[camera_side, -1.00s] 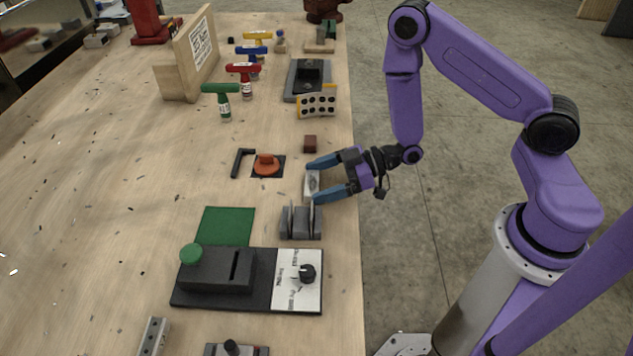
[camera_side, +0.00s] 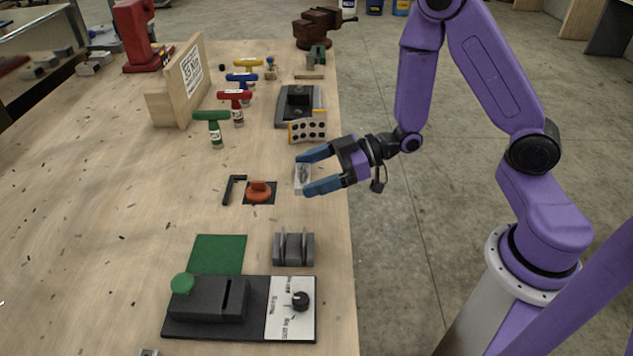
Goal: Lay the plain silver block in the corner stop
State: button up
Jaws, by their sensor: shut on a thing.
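The plain silver block (camera_side: 303,178) is between the blue fingers of my gripper (camera_side: 312,171), which is shut on it. The fingers partly cover it. It appears held above the table near the right edge. The corner stop, a black L-shaped piece (camera_side: 228,190), lies on the table to the left of my gripper. Beside it, an orange knob (camera_side: 259,190) sits on a black square plate (camera_side: 272,195). My gripper is apart from both.
A grey slotted holder (camera_side: 293,250) stands nearer the camera, with a green mat (camera_side: 217,254) and a black device with a dial (camera_side: 255,305). Farther off are a dotted plate (camera_side: 307,130), several T-handled tools (camera_side: 212,116) and a wooden stand (camera_side: 188,80). The table's left side is mostly clear.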

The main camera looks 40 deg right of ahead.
jog(key=shift+w+d+r+m+t+h, duration=0.25)
jog(key=shift+w+m+t+h, duration=0.05)
jog(key=shift+w, duration=0.05)
jog(key=w+d+m+t+h, duration=0.5)
jog(key=d+m+t+h, duration=0.1)
jog(key=d+m+h, duration=0.5)
jog(key=n+g+y, duration=0.6)
jog(key=n+y, duration=0.5)
send_over(314, 213)
jog(key=w, duration=0.1)
jog(key=shift+d, duration=0.3)
jog(key=shift+s+a+n+g+y, duration=0.3)
jog(key=shift+s+a, duration=0.05)
jog(key=shift+s, duration=0.15)
jog(key=shift+f, duration=0.1)
jog(key=shift+f, duration=4.7)
jog(key=shift+f, duration=0.25)
